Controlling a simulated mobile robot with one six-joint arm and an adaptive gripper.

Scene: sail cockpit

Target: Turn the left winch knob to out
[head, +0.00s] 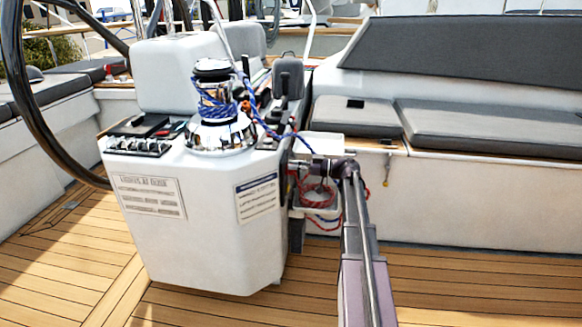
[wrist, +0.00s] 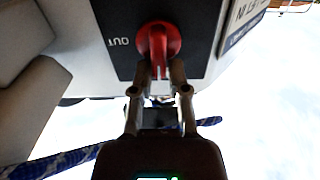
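The red winch knob (wrist: 158,40) sits on a dark panel (wrist: 118,18) in the wrist view. The word OUT (wrist: 117,42) is printed to its left and appears upside down. The knob's raised grip points down toward my gripper (wrist: 160,68). My fingers stand on either side of this grip, close to it, with narrow gaps seeming to show. In the head view my gripper (head: 297,166) reaches the right side of the white winch pedestal (head: 205,235). The knob is hidden there. The chrome winch (head: 219,132), wrapped in blue rope, stands on top.
Red rope (head: 320,200) hangs in a white bin just below my gripper. Blue rope (wrist: 60,160) crosses behind my gripper in the wrist view. A bench with grey cushions (head: 480,130) is at the right, and a steering wheel (head: 22,95) at the left. The wooden deck in front is clear.

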